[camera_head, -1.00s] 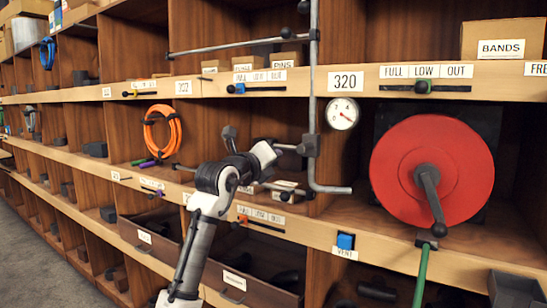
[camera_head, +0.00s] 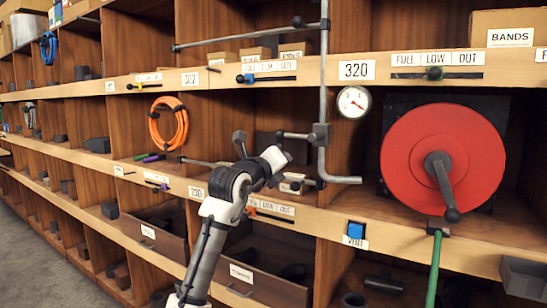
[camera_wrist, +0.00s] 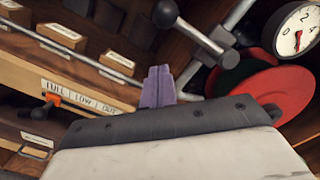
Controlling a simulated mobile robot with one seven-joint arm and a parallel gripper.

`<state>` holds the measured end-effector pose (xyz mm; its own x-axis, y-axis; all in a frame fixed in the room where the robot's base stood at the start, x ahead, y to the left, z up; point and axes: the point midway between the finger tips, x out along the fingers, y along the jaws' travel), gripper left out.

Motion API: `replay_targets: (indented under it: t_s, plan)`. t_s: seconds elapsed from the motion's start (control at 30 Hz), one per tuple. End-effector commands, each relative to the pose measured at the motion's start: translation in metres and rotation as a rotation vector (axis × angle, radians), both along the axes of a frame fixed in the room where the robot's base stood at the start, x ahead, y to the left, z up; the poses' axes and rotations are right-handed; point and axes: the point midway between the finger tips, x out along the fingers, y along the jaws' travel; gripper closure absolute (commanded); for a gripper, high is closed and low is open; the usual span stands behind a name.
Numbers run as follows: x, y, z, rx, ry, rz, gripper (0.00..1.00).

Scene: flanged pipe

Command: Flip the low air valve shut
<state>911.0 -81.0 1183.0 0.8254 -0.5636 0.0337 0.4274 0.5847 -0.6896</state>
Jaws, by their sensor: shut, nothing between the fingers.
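A lever (camera_head: 297,135) with a black knob sticks out to the left from a dark fitting on the lower part of the upright grey pipe (camera_head: 323,80). I take it for the low air valve, but no label on it can be read. I see no contact. Another black-knobbed lever (camera_head: 303,23) sits higher on the pipe.
A round gauge (camera_head: 353,101) is right of the pipe, with a big red disc (camera_head: 430,165) and dark crank beyond it. The pipe's lower end bends right. A shelf edge (camera_head: 290,215) with sliders and labels runs below my gripper. Small boxes stand on the shelves.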

Motion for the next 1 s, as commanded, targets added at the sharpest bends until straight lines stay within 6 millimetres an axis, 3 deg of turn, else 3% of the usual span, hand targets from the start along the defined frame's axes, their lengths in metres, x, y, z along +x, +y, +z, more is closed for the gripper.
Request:
replay_targets:
  t_s: [0.2, 0.43, 1.0]
  plan:
    - [-0.041, 0.029, -0.007, 0.001, -0.003, 0.001, 1.00]
    - [-0.071, 0.051, -0.007, 0.001, -0.001, 0.000, 1.00]
    - [-0.082, 0.061, -0.004, -0.025, -0.002, 0.005, 1.00]
